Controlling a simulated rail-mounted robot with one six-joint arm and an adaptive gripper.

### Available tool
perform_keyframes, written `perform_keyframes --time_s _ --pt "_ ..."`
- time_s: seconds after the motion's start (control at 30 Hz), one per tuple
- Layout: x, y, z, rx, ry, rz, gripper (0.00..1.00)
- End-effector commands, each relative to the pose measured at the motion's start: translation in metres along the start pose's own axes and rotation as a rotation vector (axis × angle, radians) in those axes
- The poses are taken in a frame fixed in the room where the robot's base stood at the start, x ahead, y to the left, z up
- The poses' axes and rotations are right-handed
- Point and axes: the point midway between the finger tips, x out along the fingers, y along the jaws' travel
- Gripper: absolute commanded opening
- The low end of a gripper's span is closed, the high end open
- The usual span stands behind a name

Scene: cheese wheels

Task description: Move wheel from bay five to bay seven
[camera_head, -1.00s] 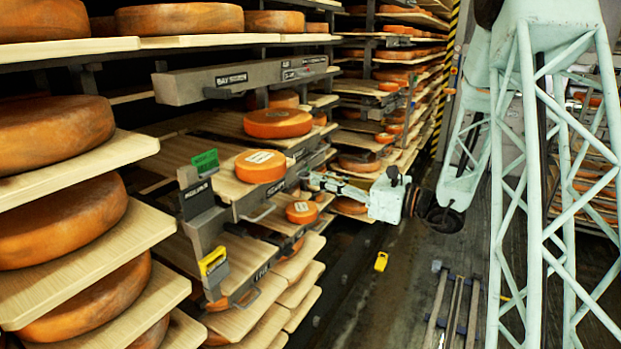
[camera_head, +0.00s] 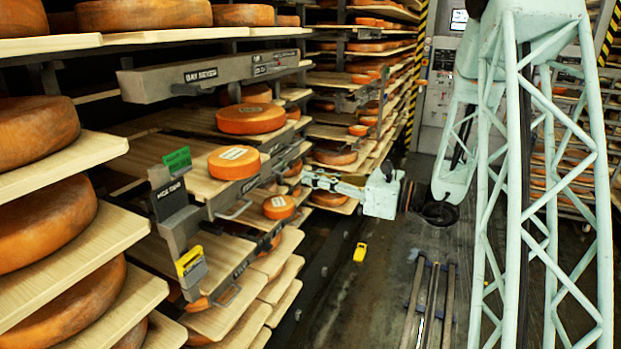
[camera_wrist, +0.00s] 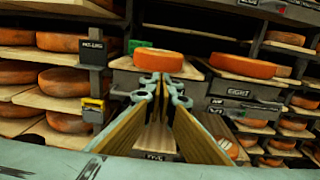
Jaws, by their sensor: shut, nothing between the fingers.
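An orange cheese wheel (camera_head: 235,162) with a pale top label sits on a grey-fronted board in the middle of the rack. In the wrist view a wheel (camera_wrist: 158,60) stands just beyond my fingertips, on a board whose front my fingers partly hide. My gripper (camera_head: 308,180) is shut and empty, out in the aisle to the right of the labelled wheel and apart from it. Its fingers (camera_wrist: 162,82) meet at the tips in the wrist view. A lower plate that seems to read FIVE (camera_wrist: 155,156) shows between them. The BAY SEVEN sign (camera_head: 200,75) is on a grey beam higher up.
Another wheel (camera_head: 250,118) sits behind, on the board with the EIGHT plate (camera_wrist: 240,93). A smaller wheel (camera_head: 278,207) lies lower. A post with a green tag (camera_head: 177,159) and a yellow device (camera_head: 190,262) stands at left. A yellow object (camera_head: 360,252) lies on the open aisle floor.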

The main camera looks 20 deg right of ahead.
Motion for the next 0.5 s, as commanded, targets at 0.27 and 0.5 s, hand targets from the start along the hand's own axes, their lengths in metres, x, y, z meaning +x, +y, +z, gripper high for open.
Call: perform_keyframes --time_s 0.27,0.5 --pt "0.006 0.006 0.001 0.013 0.024 0.024 0.00" --pt "0.031 0.033 0.002 0.072 0.154 0.120 0.00"
